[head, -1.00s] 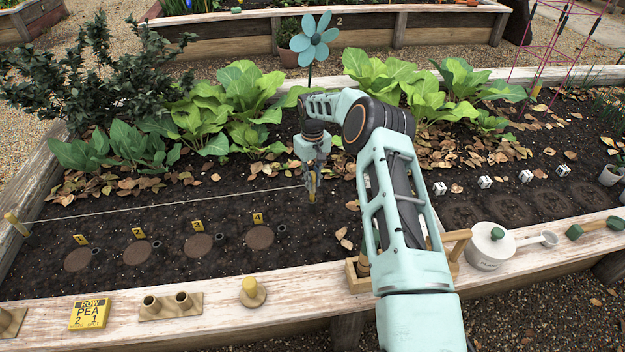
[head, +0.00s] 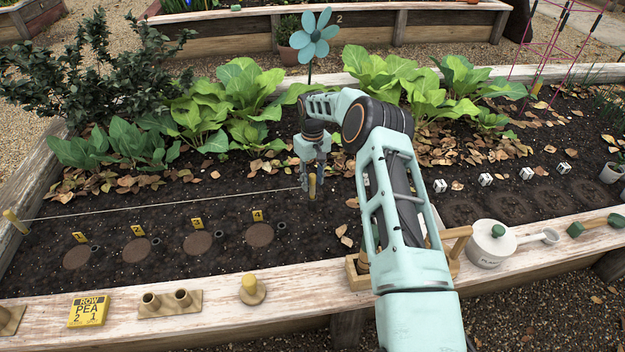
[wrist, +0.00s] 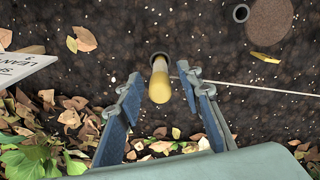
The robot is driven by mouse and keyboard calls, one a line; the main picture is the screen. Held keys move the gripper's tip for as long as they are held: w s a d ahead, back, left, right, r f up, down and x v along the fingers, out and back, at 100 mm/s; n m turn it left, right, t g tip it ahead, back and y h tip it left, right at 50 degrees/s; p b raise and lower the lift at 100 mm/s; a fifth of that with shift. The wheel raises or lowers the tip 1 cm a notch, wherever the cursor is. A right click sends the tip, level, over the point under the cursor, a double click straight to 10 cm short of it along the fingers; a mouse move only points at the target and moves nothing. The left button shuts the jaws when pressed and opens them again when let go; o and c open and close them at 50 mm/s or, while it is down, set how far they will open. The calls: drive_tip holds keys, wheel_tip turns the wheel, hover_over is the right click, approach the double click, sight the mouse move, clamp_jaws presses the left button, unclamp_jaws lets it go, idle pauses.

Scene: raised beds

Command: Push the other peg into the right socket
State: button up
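A yellow peg (wrist: 160,82) stands between the tips of my gripper (wrist: 161,88) in the wrist view, with clear gaps to both blue finger pads. Its lower end meets a dark round socket (wrist: 158,56); how deep it sits I cannot tell. In the head view this peg (head: 313,186) shows under my open gripper (head: 312,178), at the right end of the string (head: 165,207). The first peg (head: 16,222) stands tilted at the left end of the string.
Numbered yellow markers (head: 138,231) and brown discs (head: 197,243) line the soil. Leafy plants (head: 240,95) stand behind. A white sign (wrist: 22,66) is close on the left in the wrist view. On the front board are a yellow row sign (head: 89,311) and a white can (head: 490,245).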

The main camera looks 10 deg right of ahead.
wheel_tip(320, 180, up, 12)
idle(0.7)
idle(0.4)
